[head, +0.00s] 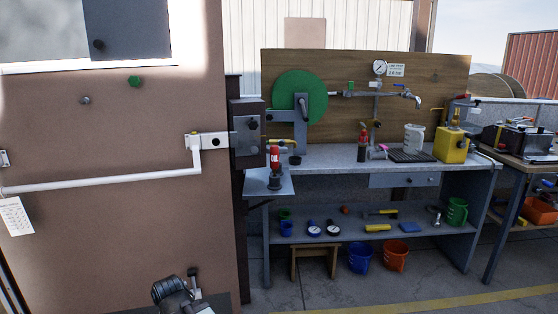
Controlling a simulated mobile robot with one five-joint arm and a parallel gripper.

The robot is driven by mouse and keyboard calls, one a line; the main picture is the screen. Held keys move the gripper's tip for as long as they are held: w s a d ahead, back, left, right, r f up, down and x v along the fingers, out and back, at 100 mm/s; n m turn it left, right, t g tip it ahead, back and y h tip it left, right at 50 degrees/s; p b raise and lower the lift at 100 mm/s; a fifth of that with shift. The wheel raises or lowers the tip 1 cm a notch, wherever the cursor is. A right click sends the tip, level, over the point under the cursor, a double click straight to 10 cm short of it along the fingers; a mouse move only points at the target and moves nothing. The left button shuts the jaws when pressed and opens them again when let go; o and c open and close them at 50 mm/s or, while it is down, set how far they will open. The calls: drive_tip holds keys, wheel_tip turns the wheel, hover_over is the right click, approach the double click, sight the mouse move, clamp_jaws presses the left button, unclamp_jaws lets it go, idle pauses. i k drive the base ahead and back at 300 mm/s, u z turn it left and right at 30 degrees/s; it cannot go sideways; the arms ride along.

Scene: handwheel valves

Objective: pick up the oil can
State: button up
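No can is clearly marked as the oil can. A yellow can (451,145) with a brassy top stands upright toward the right end of the grey workbench. A small red-and-dark container (363,145) stands on the bench left of a white jug, and could also be an oil can. A dark grey mechanical part at the bottom edge looks like my gripper (183,293). It is far from both cans and cut off by the frame, and its fingers cannot be made out clearly.
The workbench (330,157) also holds a white jug (414,138) and a dark rack. A red device (275,158) stands on a small side shelf. A brown panel with a white bar (100,183) fills the left. Buckets (396,257) stand underneath; floor in front looks clear.

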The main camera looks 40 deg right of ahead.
sight(274, 149)
drive_tip(key=z, duration=0.1)
drive_tip(key=i, duration=1)
drive_tip(key=u, duration=0.05)
